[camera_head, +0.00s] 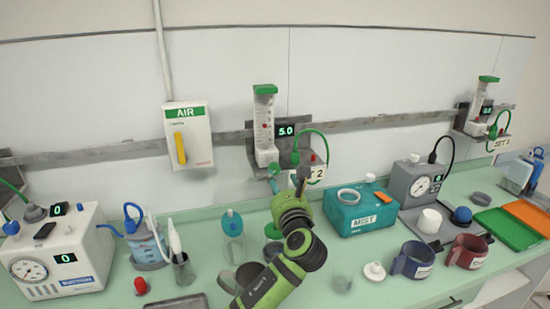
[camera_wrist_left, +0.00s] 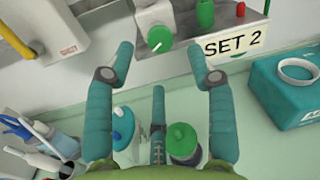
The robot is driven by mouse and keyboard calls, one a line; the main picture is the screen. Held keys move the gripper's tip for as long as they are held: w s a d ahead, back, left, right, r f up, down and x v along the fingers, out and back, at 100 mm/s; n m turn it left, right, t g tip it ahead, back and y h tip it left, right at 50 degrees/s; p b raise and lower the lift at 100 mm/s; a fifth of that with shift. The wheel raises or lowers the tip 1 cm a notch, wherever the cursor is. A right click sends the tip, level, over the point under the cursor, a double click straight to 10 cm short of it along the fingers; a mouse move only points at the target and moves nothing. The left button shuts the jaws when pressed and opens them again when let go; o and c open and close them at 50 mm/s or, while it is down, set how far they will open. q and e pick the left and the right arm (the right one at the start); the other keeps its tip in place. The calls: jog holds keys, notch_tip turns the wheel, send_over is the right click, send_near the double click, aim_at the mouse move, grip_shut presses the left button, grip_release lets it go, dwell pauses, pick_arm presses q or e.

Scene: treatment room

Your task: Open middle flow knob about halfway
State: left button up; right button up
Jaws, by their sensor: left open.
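The middle flow unit (camera_head: 265,125), labelled SET 2, hangs on the wall rail with a clear tube, a green top and a display reading 5.0. Its green flow knob (camera_wrist_left: 160,38), with a white pointer line, shows in the left wrist view at the top centre. My left gripper (camera_wrist_left: 160,55) is open, with the knob beyond its fingertips and between them in that view, apparently not touched. In the head view the left gripper (camera_head: 289,180) is just below the unit and partly hides the knob area. My right gripper is in neither view.
The SET 2 label (camera_wrist_left: 234,44) is close to the right fingertip. Below stand a teal-capped bottle (camera_wrist_left: 123,125) and a green-lidded jar (camera_wrist_left: 182,140). A teal MIST box (camera_head: 360,216) is to the right. An AIR box (camera_head: 189,135) is on the wall to the left.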

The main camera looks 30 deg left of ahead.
aim_at(275, 171)
pick_arm(q)
jog(key=shift+m, duration=0.6)
jog(key=p+x, duration=0.1)
jog(key=x, duration=0.6)
jog(key=shift+f+p, duration=0.2)
jog(key=shift+p, duration=0.2)
grip_shut()
